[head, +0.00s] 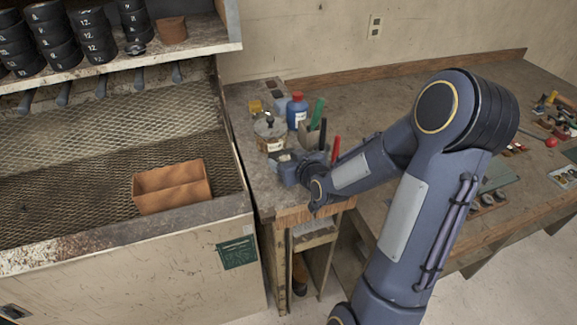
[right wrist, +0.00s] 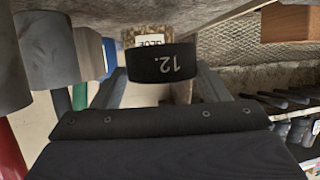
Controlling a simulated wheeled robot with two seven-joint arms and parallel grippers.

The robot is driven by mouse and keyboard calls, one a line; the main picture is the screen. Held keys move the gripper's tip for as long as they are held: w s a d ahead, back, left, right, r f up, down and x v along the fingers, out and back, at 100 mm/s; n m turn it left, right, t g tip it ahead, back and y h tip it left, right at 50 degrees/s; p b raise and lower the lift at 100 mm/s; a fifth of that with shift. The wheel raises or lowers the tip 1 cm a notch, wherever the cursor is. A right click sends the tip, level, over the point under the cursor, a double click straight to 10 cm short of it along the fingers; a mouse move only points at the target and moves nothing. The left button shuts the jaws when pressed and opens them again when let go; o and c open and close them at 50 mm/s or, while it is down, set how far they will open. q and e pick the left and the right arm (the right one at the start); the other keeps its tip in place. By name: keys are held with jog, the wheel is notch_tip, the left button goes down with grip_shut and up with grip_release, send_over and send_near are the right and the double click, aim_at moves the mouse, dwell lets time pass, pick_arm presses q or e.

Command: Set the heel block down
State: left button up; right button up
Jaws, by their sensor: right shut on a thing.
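In the right wrist view a black heel block (right wrist: 166,63) marked "12." sits between the two fingers of my right gripper (right wrist: 165,82), which is shut on it. In the head view my right gripper (head: 284,164) reaches in from the right, over the front of the narrow grey bench top (head: 245,135). The block is mostly hidden there, and I cannot tell whether it touches the bench. A glue jar (head: 270,132) stands just behind the gripper; its label (right wrist: 150,39) shows past the block.
A blue bottle (head: 297,110) and a holder with coloured handles (head: 310,132) stand close by. Left is a mesh-floored bay (head: 100,150) with an orange-brown open box (head: 172,187). Stacks of black numbered blocks (head: 95,40) fill the shelf above. A long workbench (head: 410,90) extends right.

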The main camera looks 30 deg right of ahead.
jog(key=shift+w+d+f, duration=0.15)
jog(key=shift+d+f, duration=0.05)
jog(key=shift+f, duration=0.05)
notch_tip(320, 180, down, 3)
jog(key=shift+w+p, duration=0.1)
jog(key=shift+p, duration=0.5)
jog(key=shift+f, duration=0.15)
jog(key=shift+f+b, duration=0.15)
jog(key=shift+b, duration=0.15)
jog(key=o, duration=1.1)
jog(key=shift+c, duration=0.2)
